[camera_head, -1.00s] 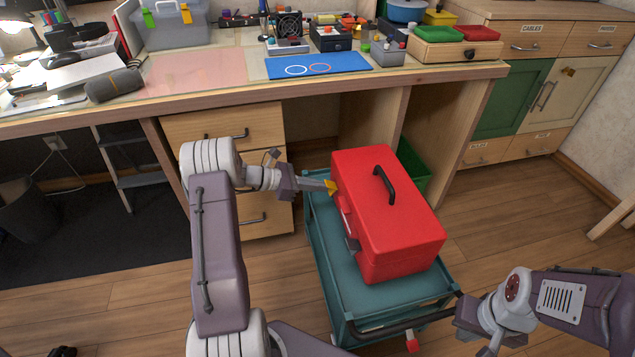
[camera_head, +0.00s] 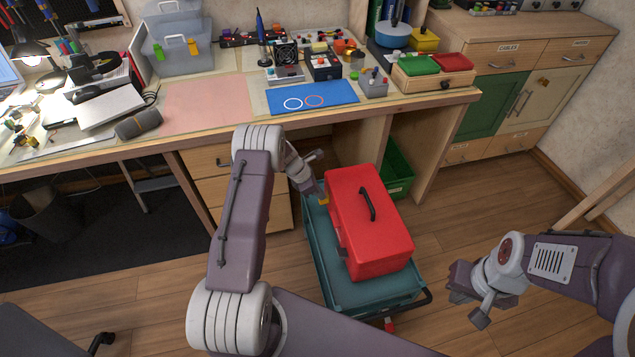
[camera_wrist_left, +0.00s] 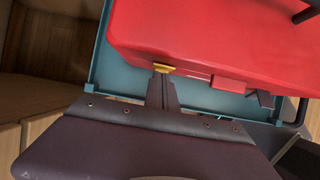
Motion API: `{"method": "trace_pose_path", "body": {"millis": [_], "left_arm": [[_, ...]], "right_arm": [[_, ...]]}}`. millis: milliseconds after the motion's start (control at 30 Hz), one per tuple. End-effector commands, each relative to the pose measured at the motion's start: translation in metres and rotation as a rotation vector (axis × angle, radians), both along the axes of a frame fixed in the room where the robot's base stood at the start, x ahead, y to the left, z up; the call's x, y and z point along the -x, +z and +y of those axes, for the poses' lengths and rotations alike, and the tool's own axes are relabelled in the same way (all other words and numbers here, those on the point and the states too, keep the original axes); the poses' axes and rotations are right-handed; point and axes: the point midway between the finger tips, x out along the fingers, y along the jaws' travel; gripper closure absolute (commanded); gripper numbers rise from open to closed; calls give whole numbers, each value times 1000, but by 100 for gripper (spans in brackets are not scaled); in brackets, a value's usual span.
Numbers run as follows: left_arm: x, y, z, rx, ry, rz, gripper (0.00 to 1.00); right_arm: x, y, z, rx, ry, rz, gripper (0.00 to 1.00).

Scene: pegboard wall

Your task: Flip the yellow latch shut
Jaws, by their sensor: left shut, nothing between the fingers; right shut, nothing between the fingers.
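The red toolbox (camera_head: 372,232) stands closed on a teal cart (camera_head: 345,290). A yellow latch (camera_wrist_left: 163,68) is on the toolbox side facing my left gripper, at its far end; only a little of it (camera_head: 323,202) shows in the head view. I cannot tell whether it is flipped shut. My left gripper (camera_wrist_left: 163,78) is shut and empty, its fingertips at the latch; I cannot tell whether they touch. A red latch (camera_wrist_left: 231,84) is further along the same side. My right gripper (camera_head: 456,297) is shut and empty, right of the cart.
The workbench (camera_head: 225,126) runs behind the cart, with drawers below. A grey case (camera_head: 180,65) with green and orange-yellow latches stands on it. A green bin (camera_head: 398,178) is on the floor behind the toolbox. The floor right of the cart is clear.

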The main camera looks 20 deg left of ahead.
Motion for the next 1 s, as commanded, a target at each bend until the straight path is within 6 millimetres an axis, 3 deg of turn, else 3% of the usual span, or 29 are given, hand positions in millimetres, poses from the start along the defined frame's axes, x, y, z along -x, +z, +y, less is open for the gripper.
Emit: {"method": "trace_pose_path", "body": {"millis": [167,567,1000], "left_arm": [[1,-5,2,5,4,-1,100],[1,12,2,7,5,-1,100],[4,12,5,7,4,0,100]], "right_arm": [[1,-7,0,0,0,3,100],[1,9,0,0,0,3,100],[1,10,0,0,0,3,100]]}}
